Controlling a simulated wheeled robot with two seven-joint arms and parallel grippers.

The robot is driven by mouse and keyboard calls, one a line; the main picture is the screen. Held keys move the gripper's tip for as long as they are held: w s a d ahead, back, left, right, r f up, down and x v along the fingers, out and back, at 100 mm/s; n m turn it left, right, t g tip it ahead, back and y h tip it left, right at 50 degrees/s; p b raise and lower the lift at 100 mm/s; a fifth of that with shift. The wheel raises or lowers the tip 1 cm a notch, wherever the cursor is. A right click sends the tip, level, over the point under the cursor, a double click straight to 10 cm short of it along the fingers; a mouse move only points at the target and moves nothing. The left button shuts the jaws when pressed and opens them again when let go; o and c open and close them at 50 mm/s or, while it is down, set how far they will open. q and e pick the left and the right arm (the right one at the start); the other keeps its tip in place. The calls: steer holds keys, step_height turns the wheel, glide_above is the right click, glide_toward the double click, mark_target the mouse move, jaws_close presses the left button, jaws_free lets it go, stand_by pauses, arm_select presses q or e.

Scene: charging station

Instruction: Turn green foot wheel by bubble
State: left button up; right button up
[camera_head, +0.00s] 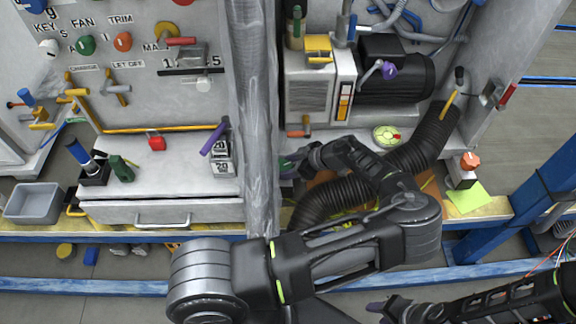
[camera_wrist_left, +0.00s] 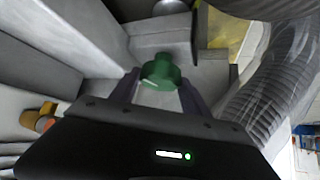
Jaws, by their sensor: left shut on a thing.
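The green foot wheel (camera_wrist_left: 160,72) shows in the left wrist view, a small knobbed wheel between the two purple fingers of my left gripper (camera_wrist_left: 160,92). The fingers are shut on its sides. In the head view my left gripper (camera_head: 291,162) reaches in beside the grey post, and the wheel is mostly hidden there. The round yellow-green bubble level (camera_head: 386,136) with a red mark lies on the pale ledge, to the right of that gripper. My right gripper (camera_head: 378,309) is at the bottom edge of the head view; its opening is unclear.
A thick black corrugated hose (camera_head: 433,135) curves around my left arm's workspace. A wrapped grey post (camera_head: 258,130) stands to the left of the gripper. A drawer (camera_head: 160,212) and a grey bin (camera_head: 34,203) are further left.

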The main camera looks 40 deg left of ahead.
arm_select(q)
steer(key=m+t, duration=0.3)
steer(key=m, duration=0.1)
steer(key=shift+s+m+t, duration=0.4)
steer(key=shift+s+a+m+t+h, duration=0.15)
steer(key=shift+m+t+h, duration=0.45)
steer(key=shift+m+t, duration=0.85)
steer(key=shift+r+m, duration=0.1)
steer(key=shift+m, duration=0.25)
steer(key=o, duration=1.3)
steer(key=shift+o, duration=0.2)
steer(key=v, duration=0.7)
steer(key=shift+d+r, duration=0.25)
steer(key=shift+r, duration=0.05)
